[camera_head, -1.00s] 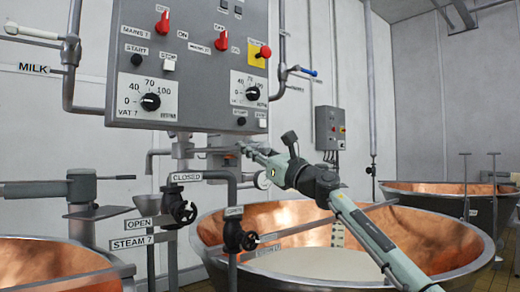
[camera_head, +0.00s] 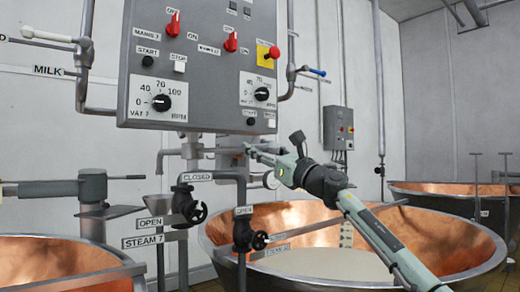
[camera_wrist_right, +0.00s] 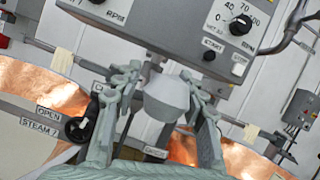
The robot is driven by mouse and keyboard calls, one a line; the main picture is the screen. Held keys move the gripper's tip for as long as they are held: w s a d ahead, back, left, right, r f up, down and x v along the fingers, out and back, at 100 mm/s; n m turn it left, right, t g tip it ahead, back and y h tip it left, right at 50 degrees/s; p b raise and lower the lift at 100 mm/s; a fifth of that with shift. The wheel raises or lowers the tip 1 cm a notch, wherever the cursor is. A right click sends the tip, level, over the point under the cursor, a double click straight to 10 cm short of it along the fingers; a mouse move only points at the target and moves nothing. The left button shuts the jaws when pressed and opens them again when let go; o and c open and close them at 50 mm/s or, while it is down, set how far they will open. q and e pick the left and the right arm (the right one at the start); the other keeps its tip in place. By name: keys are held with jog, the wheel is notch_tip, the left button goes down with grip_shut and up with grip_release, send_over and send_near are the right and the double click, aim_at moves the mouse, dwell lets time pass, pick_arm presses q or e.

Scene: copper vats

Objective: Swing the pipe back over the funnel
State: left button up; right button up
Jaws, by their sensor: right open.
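My right gripper (camera_head: 250,148) is open below the control panel, its arm reaching in from the lower right over a copper vat. In the right wrist view its fingers (camera_wrist_right: 155,90) are spread on both sides of a pale grey tapered piece (camera_wrist_right: 167,97); I cannot tell whether they touch it. A thin grey pipe (camera_head: 174,152) runs level under the panel, its left end bent down. A small grey funnel (camera_head: 157,205) stands below that end in the picture; I cannot tell whether they line up in depth. My left gripper is not in view.
The control panel (camera_head: 205,65) hangs just above the gripper. Black valve wheels (camera_head: 187,207) on grey piping stand left of the arm. A large copper vat (camera_head: 305,218) lies below, with others at left (camera_head: 60,262) and far right (camera_head: 440,189).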

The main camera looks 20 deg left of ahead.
jog(key=v, duration=1.2)
jog(key=w+d+f+m+t+h, duration=0.1)
jog(key=d+f+m+t+h, duration=0.1)
jog(key=d+f+m+h, duration=0.7)
jog(key=w+d+f+m+t+h, duration=0.25)
jog(key=d+f+m, duration=0.25)
jog(key=f+m, duration=0.85)
jog(key=d+f+m+t+h, duration=0.2)
jog(key=d+f+m+h, duration=0.45)
jog(key=f, duration=0.75)
jog(key=s+d+f+m+g+h, duration=0.1)
jog(key=s+d+f+m+g, duration=0.3)
jog(key=f, duration=0.7)
jog(key=s+d+f+m+g+h, duration=0.1)
jog(key=s+d+f+m, duration=0.5)
jog(key=f, duration=0.4)
jog(key=s+d+f+m+g, duration=0.2)
jog(key=s+f, duration=0.5)
jog(key=s, duration=0.4)
jog(key=s+d+f+m+g, duration=0.2)
jog(key=s+f+m+g, duration=0.2)
jog(key=s+f, duration=0.4)
jog(key=s+d+f+m+g, duration=0.2)
jog(key=s+f, duration=0.6)
jog(key=s, duration=0.7)
jog(key=shift+d+m+g, duration=0.35)
jog(key=shift+m+g, duration=0.45)
jog(key=shift+g, duration=0.45)
